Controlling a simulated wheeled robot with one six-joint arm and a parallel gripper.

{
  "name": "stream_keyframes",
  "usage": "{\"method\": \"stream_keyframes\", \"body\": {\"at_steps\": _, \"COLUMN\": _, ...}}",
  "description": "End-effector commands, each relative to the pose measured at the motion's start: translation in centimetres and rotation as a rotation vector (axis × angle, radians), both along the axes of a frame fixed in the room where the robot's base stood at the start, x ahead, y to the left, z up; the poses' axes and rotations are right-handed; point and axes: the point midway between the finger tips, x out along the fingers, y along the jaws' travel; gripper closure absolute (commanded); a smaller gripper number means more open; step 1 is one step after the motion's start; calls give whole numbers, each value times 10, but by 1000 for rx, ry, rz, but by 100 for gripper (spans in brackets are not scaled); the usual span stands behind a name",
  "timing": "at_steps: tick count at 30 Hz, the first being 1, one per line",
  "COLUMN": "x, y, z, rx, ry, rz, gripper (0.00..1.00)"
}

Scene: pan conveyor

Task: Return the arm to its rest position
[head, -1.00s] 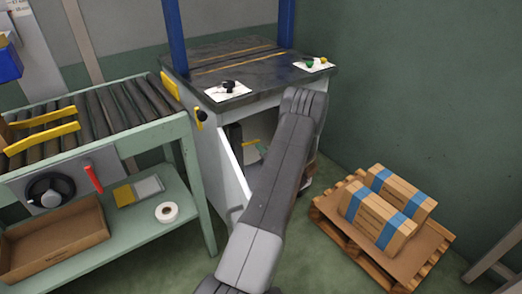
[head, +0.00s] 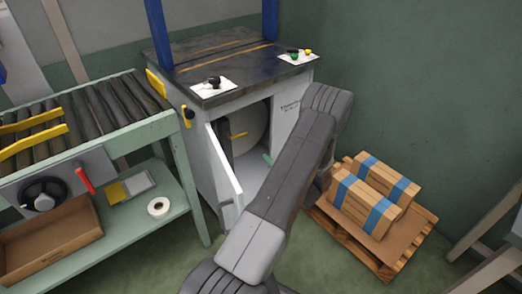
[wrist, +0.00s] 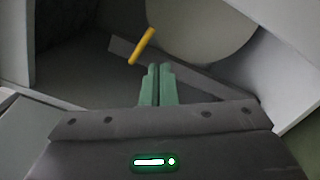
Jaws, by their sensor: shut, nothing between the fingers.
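My gripper (wrist: 157,85) shows in the wrist view as two green fingers pressed together with nothing between them. It points toward the open cabinet. The cabinet door (head: 222,165) stands open. Inside are a large pale round thing (wrist: 200,25) and a yellow bar (wrist: 142,45).
A roller conveyor (head: 95,108) with a lower shelf stands at the left. The shelf holds a cardboard tray (head: 50,240) and a tape roll (head: 159,207). A pallet (head: 390,262) with blue-banded boxes (head: 370,195) lies at the right, close to my arm.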

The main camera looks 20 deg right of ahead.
Motion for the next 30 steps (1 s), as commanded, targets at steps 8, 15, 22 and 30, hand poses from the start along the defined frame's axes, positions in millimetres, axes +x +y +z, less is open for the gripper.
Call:
{"method": "stream_keyframes", "body": {"at_steps": 8, "x": -11, "y": -3, "z": -1, "rx": 0, "ry": 0, "rz": 1, "gripper": 100}}
{"method": "stream_keyframes", "body": {"at_steps": 15, "x": -10, "y": -3, "z": -1, "rx": 0, "ry": 0, "rz": 1, "gripper": 100}}
{"method": "stream_keyframes", "body": {"at_steps": 22, "x": 9, "y": 4, "z": -1, "rx": -2, "ry": -2, "rz": 4, "gripper": 100}}
{"method": "stream_keyframes", "body": {"at_steps": 30, "x": 59, "y": 22, "z": 0, "rx": -3, "ry": -3, "rz": 5, "gripper": 100}}
